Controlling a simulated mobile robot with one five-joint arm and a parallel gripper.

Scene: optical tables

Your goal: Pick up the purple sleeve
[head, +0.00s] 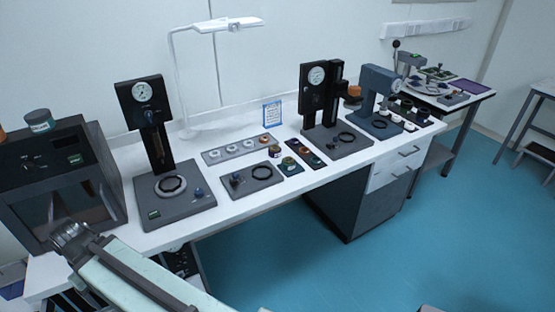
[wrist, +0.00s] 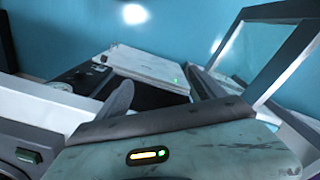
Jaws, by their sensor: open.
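I cannot make out a purple sleeve for certain. In the head view, a small round piece with a dark purplish side (head: 275,151) stands on the long white bench, among small parts near its middle; it is too small to identify. My arm reaches in from the bottom of the head view, and its end with my gripper (head: 72,234) is at the lower left, in front of the dark box-shaped machine and far from that piece. In the wrist view my gripper (wrist: 162,96) is open, with nothing seen between its fingers. No purple thing shows in the wrist view.
The white bench (head: 235,207) carries a dark oven-like machine (head: 60,180), gauge presses (head: 150,150) (head: 320,100) and a white lamp (head: 215,25). A purple mat (head: 467,86) lies on the far right table. The blue floor (head: 320,265) in front is mostly clear.

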